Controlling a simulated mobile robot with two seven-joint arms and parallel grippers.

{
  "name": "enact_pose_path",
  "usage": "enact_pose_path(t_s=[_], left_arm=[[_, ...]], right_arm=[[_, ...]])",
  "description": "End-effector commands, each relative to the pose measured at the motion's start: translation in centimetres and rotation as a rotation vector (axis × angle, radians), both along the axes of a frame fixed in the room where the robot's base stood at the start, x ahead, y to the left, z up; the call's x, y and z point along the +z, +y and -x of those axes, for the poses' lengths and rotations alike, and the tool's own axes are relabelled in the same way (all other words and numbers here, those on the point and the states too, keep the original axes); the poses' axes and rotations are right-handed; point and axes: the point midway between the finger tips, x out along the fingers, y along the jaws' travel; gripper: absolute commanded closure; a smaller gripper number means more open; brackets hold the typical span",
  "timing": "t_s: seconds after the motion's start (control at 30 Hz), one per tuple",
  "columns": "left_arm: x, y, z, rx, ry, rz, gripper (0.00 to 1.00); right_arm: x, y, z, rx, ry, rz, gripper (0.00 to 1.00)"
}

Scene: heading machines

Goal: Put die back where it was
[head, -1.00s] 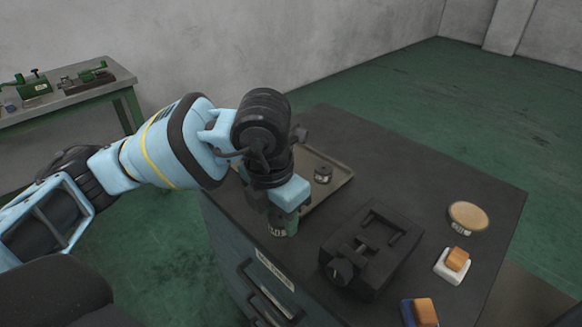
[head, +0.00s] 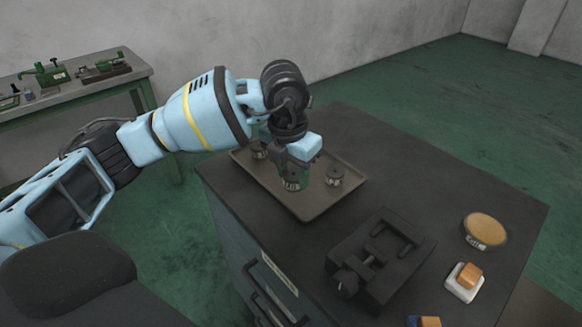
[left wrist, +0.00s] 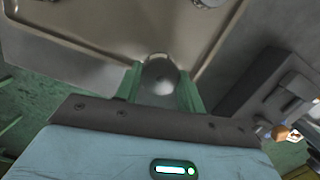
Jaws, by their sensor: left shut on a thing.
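My left gripper (head: 292,178) points down with its green fingers shut on a small grey metal die (head: 291,186). It holds the die at the tray (head: 318,205), between two other dies; I cannot tell whether the held die touches the tray floor. One similar die (head: 334,177) stands in the tray to the right, and another (head: 260,152) to the left, partly hidden by my gripper. In the left wrist view the held die (left wrist: 160,76) shows between the fingers, with the tray (left wrist: 95,42) beyond. My right gripper is out of view.
The tray lies on a dark cabinet top (head: 440,190). A black vise (head: 378,258) stands in front of it. A round tan-topped tin (head: 485,231) and an orange block on a white base (head: 466,281) sit right. A bench (head: 75,104) with green tools stands back left.

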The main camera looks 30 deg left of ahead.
Motion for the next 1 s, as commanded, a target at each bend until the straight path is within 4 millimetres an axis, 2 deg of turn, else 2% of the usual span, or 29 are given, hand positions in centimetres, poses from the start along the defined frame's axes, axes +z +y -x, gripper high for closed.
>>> enact_pose_path(t_s=[0.1,0.3,0.73,0.9,1.0], left_arm=[[-0.1,1.3,-2.0,0.005,-0.001,0.0,0.95],[-0.4,2.5,-4.0,0.0,-0.002,0.0,0.95],[-0.6,3.4,-5.2,0.001,-0.001,0.0,0.95],[-3.2,3.3,-5.0,-0.001,0.0,-0.001,0.95],[-3.9,3.3,-5.1,-0.001,-0.003,0.0,0.95]], right_arm=[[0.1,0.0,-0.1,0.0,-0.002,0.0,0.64],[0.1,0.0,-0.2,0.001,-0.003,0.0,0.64],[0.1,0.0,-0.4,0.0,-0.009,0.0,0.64],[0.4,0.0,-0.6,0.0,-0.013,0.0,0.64],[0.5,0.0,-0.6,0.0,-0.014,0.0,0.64]])
